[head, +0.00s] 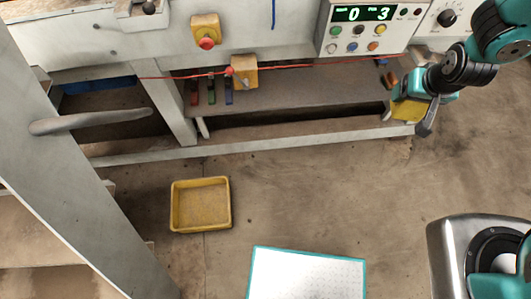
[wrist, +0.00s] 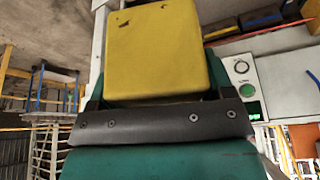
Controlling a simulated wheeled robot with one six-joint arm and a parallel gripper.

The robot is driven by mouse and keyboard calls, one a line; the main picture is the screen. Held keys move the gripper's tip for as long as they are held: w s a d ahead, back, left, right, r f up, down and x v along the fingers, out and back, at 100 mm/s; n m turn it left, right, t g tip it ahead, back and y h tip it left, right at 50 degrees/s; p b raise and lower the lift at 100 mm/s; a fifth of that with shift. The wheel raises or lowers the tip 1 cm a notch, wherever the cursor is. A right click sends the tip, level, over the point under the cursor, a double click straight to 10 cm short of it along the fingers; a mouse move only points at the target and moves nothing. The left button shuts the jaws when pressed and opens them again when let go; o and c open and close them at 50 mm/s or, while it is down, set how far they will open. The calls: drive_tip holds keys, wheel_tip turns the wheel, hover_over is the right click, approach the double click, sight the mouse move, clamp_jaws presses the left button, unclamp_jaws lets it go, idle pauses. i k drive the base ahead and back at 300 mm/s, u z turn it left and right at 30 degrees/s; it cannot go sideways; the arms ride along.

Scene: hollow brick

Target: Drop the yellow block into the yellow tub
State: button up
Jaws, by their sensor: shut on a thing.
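The yellow block (head: 409,109) is held in my gripper (head: 408,113) at the right of the head view, in front of the bench's lower shelf. In the wrist view the yellow block (wrist: 156,48) fills the upper middle, its face scuffed with small dark marks, between the fingers of my gripper (wrist: 157,95). The yellow tub (head: 201,228) stands on the floor left of centre in the head view. It is shallow, square and looks empty. My gripper is well to the right of the tub and apart from it.
A white perforated panel with a teal edge (head: 306,275) is at the bottom centre. A grey bench frame (head: 250,143) with a shelf runs behind, carrying a control box (head: 366,27). A red cord (head: 300,65) crosses above the shelf. Floor (head: 320,195) between tub and gripper is clear.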

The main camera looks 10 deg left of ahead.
sight(208, 205)
drive_tip(key=k, duration=0.3)
drive_tip(key=z, duration=1.45)
drive_tip(key=i, duration=1.55)
drive_tip(key=u, duration=3.9)
drive_tip(key=i, duration=0.5)
drive_tip(key=u, duration=0.05)
